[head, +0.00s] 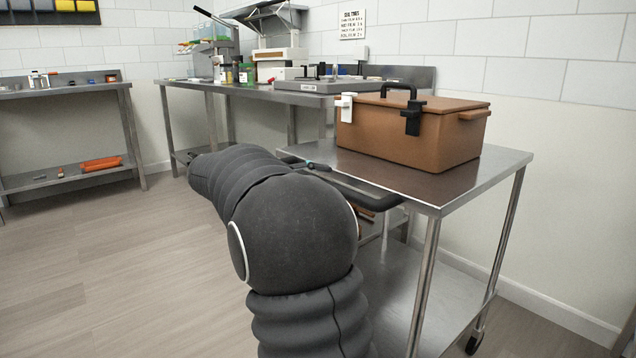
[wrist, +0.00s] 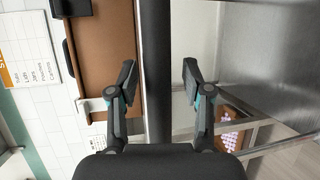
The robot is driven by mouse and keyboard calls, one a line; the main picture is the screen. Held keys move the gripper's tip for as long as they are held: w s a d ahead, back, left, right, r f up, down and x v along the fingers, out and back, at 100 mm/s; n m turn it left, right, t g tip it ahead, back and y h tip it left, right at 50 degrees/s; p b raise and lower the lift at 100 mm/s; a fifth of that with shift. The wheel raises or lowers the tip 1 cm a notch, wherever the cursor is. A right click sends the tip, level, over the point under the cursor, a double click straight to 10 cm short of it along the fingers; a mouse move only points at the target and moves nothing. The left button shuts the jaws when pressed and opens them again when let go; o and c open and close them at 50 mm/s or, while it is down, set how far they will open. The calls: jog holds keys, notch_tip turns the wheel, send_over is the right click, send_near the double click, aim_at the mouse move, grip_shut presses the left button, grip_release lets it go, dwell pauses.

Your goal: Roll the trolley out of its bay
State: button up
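The steel trolley (head: 436,189) stands at the right with a flat top, thin legs and a lower shelf. Its dark handle bar (head: 362,192) runs along its near left end. In the wrist view the handle bar (wrist: 156,70) passes between the two fingers of my gripper (wrist: 160,80). The fingers are open, one on each side of the bar, with a clear gap at the right finger. In the head view my gripper (head: 316,167) is small beside the handle, and my arm hides part of the trolley's left side.
A brown lidded box (head: 412,132) with a black handle and latch sits on the trolley top. A steel workbench (head: 240,90) with equipment stands behind, and another bench (head: 60,92) at the far left. The wall is close behind the trolley. Floor (head: 110,260) at the left is clear.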

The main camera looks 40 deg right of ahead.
jog(key=v, duration=1.2)
dwell(0.3)
